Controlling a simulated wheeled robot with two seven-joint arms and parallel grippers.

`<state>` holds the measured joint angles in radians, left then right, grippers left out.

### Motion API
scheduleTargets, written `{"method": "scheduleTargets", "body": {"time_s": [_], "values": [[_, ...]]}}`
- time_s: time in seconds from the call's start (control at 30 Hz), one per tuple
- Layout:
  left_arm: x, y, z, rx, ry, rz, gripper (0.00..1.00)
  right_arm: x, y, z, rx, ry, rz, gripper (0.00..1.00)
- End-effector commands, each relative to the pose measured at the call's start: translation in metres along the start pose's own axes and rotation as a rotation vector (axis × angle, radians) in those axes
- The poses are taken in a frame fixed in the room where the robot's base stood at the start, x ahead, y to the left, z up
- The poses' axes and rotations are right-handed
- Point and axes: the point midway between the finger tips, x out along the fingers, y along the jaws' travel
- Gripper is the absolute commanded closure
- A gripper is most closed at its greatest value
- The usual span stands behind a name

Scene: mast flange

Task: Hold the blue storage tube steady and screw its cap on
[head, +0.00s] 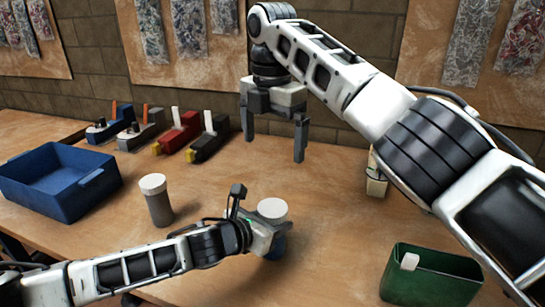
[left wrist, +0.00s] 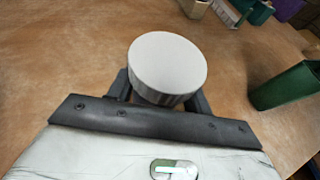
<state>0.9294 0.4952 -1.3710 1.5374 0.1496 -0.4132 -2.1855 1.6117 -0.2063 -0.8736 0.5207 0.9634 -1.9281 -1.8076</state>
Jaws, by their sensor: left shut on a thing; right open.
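My left gripper (head: 272,232) is shut on the blue storage tube (head: 278,248), whose blue side shows just below the jaws. A round white cap (head: 272,208) is on top of the tube. The cap also shows from above in the left wrist view (left wrist: 167,62), between the two dark fingers, and hides the tube there. I cannot tell how tightly the cap sits. My right gripper (head: 273,138) is open and empty, pointing down, above and behind the capped tube and apart from it.
A grey tube with a white cap (head: 157,203) stands to the left. A blue bin (head: 62,187) is at far left, and a green bin (head: 432,280) with a white piece is at right. Several stapler-like tools (head: 180,135) line the back. A cream box (head: 376,182) stands behind.

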Motion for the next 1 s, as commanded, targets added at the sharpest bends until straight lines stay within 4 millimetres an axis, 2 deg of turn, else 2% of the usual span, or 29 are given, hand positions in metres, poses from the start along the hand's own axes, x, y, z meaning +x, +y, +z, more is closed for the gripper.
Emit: {"method": "scheduleTargets", "body": {"time_s": [0.37,0.4,0.47,0.8,0.87,1.0], "values": [[0.0,0.0,0.001,0.0,-0.002,-0.001,1.0,-0.006,0.0,0.0,0.0,0.0,0.0,0.0],[0.0,0.0,0.001,0.0,-0.002,-0.001,0.42,-0.006,0.0,0.0,0.0,0.0,0.0,0.0],[0.0,0.0,0.001,0.0,-0.002,-0.001,0.25,-0.006,0.0,0.0,0.0,0.0,0.0,0.0],[-0.003,0.0,0.0,0.0,-0.001,0.0,0.25,-0.006,0.0,0.0,0.0,0.0,0.0,0.0],[-0.007,0.001,0.0,0.001,-0.001,0.0,0.25,-0.007,0.0,0.0,0.0,0.0,0.0,0.0],[-0.029,0.001,0.0,0.002,0.0,0.001,0.25,-0.008,0.0,0.0,0.0,0.0,0.0,0.0]]}}
